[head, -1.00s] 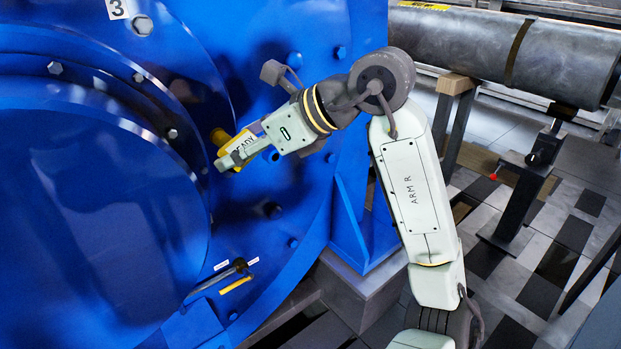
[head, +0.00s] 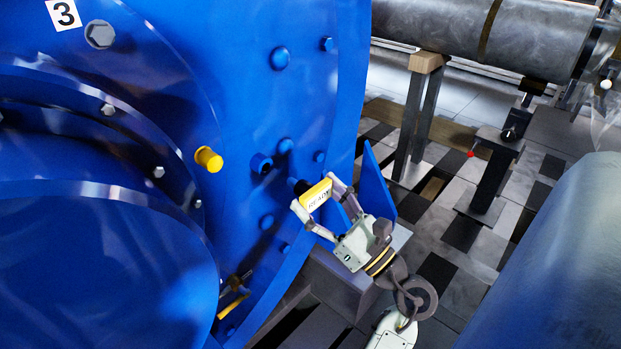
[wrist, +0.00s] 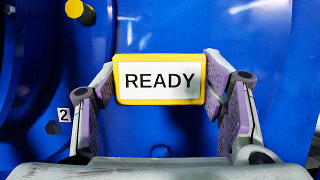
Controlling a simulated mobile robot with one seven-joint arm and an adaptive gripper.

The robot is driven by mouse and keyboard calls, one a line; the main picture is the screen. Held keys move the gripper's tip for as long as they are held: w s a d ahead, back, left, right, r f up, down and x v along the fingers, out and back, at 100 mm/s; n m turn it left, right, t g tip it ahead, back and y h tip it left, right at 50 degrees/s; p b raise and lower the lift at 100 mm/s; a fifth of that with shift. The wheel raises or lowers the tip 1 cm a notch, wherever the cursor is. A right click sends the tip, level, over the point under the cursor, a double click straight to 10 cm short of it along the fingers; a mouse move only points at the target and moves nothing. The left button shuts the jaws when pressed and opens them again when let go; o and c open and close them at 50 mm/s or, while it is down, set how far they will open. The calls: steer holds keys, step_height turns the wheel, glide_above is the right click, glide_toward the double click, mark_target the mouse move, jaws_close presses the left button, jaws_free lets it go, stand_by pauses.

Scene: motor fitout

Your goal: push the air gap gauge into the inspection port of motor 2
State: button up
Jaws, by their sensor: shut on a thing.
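My gripper (head: 316,196) is shut on a yellow-framed block with a white READY face, which I take to be the air gap gauge (head: 319,191). In the wrist view, the gauge (wrist: 160,79) sits level between the two fingertips, its label facing the camera. A short dark cylinder shows at its left in the head view; I cannot tell whether it belongs to the gauge. The blue motor (head: 240,60) stands behind. A dark round opening with a blue collar (head: 262,164), possibly the inspection port, is up and left of the gauge, apart from it.
A yellow plug (head: 208,159) sticks out of the motor face, left of the collar. A yellow-handled tool (head: 233,302) sits low on the motor. The numbers 3 (head: 63,13) and 2 (wrist: 64,114) mark bolts. A grey cylinder on stands (head: 440,30) lies behind.

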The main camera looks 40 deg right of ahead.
steer(key=shift+f, duration=0.2)
stand_by(0.3)
steer(key=shift+w+a+b, duration=0.2)
steer(key=shift+w+b, duration=0.25)
steer(key=shift+w, duration=2.35)
steer(key=shift+w+a+b, duration=0.15)
steer(key=shift+w+b, duration=0.15)
steer(key=shift+w, duration=1.55)
steer(key=o, duration=1.3)
glide_toward(297, 187)
steer(key=w+f, duration=0.1)
steer(key=w+d+f, duration=0.1)
steer(key=w, duration=0.1)
steer(key=shift+w+f, duration=0.2)
steer(key=shift+f, duration=0.05)
